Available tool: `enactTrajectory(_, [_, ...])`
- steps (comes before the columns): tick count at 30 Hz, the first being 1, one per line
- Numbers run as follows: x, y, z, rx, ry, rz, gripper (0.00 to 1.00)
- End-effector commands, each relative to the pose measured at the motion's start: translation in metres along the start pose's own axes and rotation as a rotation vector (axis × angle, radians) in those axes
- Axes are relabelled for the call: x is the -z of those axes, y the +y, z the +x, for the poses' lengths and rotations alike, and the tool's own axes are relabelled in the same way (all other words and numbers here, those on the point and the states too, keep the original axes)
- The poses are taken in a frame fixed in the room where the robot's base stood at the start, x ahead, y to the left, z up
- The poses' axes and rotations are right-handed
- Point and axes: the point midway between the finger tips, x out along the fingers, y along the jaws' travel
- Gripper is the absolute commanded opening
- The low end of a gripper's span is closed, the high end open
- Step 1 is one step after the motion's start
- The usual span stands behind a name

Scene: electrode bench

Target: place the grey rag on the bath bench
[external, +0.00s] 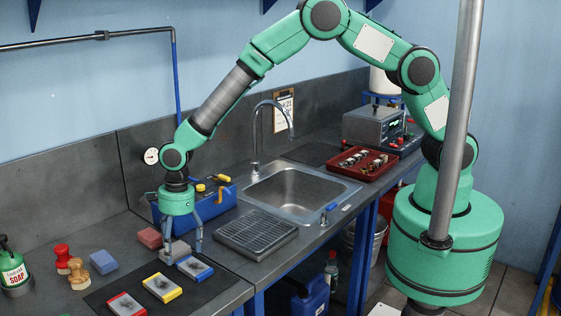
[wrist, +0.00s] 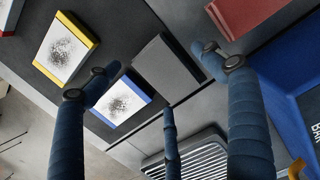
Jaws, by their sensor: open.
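The grey rag (external: 177,251) looks like a flat grey block. It lies on the dark bench beside the blue-framed plate and under my gripper. In the wrist view the grey rag (wrist: 168,66) shows between my spread fingers. My gripper (external: 183,246) points down, open, with its fingers around the rag and apart from each other; I cannot tell whether any finger touches it. My gripper also shows in the wrist view (wrist: 168,72). The bench top (external: 222,275) runs from the front left to the sink; no label shows which part is the bath bench.
Framed plates in red (external: 127,305), yellow (external: 162,287) and blue (external: 195,267) lie close by on a black mat. A reddish block (external: 149,237) and a blue box (external: 222,201) stand behind. A slotted drain rack (external: 257,236) and sink (external: 290,192) are to the right.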

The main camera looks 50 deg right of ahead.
Motion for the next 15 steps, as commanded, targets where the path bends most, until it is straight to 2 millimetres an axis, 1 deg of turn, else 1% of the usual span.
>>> enactTrajectory(2, [0.0,0.0,0.0,0.0,0.0,0.0,0.82])
enactTrajectory(5, [0.0001,0.0,-0.0001,0.0,0.0,0.0,0.64])
enactTrajectory(6, [0.0001,0.0,-0.0001,0.0,0.0,0.0,0.56])
enactTrajectory(9, [0.0001,0.0,0.0,0.0,0.0,0.0,0.4])
enactTrajectory(13, [0.0,0.0,-0.0001,0.0,0.0,0.0,0.39])
enactTrajectory(14, [0.0,0.0,-0.0001,0.0,0.0,0.0,0.36])
enactTrajectory(15, [0.0,0.0,-0.0001,0.0,0.0,0.0,0.36])
